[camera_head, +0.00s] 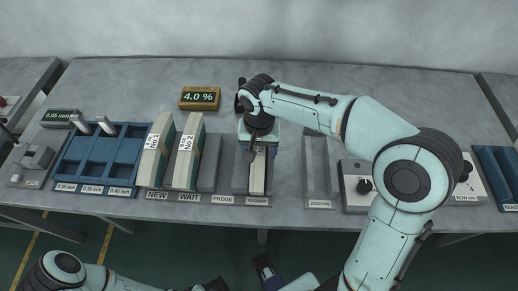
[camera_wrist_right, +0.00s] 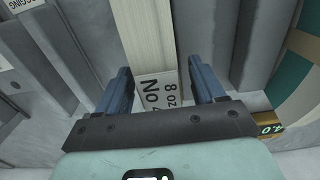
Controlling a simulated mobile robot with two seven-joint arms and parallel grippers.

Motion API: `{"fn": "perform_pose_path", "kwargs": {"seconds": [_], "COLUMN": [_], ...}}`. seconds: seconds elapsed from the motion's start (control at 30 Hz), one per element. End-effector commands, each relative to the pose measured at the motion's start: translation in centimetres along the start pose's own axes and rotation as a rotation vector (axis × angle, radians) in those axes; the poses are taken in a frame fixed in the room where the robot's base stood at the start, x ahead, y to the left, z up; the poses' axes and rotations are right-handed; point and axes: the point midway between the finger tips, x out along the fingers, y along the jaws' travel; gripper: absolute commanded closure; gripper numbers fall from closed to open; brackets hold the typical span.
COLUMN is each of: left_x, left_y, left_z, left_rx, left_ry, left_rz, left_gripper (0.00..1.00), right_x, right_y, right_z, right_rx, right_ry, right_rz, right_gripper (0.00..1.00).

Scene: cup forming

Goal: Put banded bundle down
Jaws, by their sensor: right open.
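The banded bundle (camera_head: 258,178) is a pale stack lying in a grey slot tray (camera_head: 238,180) at the middle of the bench. In the wrist view the bundle (camera_wrist_right: 168,35) runs between my fingers, with a white label reading "8 oz" and "No" near the palm. My right gripper (camera_head: 256,146) is over the tray's far part. In the wrist view it is open (camera_wrist_right: 162,92), one blue finger on each side of the bundle, with gaps visible. Only part of what seems to be my left gripper (camera_head: 265,270) shows at the bottom edge; its jaws are unclear.
Two labelled bundles, No 1 (camera_head: 156,150) and No 2 (camera_head: 187,152), stand to the left beside a blue divided tray (camera_head: 126,157). A display (camera_head: 200,98) reads 4.0 %. An empty grey tray (camera_head: 318,168) and a knob box (camera_head: 357,187) are to the right.

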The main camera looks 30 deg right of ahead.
Motion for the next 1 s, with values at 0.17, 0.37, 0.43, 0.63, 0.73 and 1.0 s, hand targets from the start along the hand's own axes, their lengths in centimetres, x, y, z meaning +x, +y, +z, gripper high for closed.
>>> {"fn": "perform_pose_path", "kwargs": {"seconds": [0.17, 0.37, 0.43, 0.63, 0.73, 1.0], "left_x": [-0.6, -1.2, -1.5, -1.9, -1.9, -1.9], "left_y": [0.1, 0.2, 0.3, 0.4, 0.4, 0.4], "left_z": [0.3, 0.6, 0.6, 0.6, 0.6, 0.6], "left_rx": [-0.001, -0.002, -0.002, -0.002, -0.002, -0.001], "left_ry": [-0.008, -0.017, -0.018, -0.018, -0.017, -0.018], "left_rz": [-0.002, -0.004, -0.004, -0.004, -0.004, -0.004], "left_gripper": [0.57, 0.57, 0.57, 0.57, 0.57, 0.57], "right_x": [-3.7, -8.0, -9.2, -11.3, -11.6, -11.5], "right_y": [-0.1, -0.1, -0.1, -0.1, 0.0, 0.0], "right_z": [-0.1, -0.1, 0.0, 0.0, 0.0, 0.0], "right_rx": [0.000, 0.000, -0.001, -0.001, -0.001, -0.001], "right_ry": [0.007, 0.004, 0.004, 0.002, 0.002, 0.001], "right_rz": [-0.006, -0.004, -0.004, -0.002, -0.002, -0.002], "right_gripper": [0.32, 0.32, 0.32, 0.32, 0.32, 0.32]}}
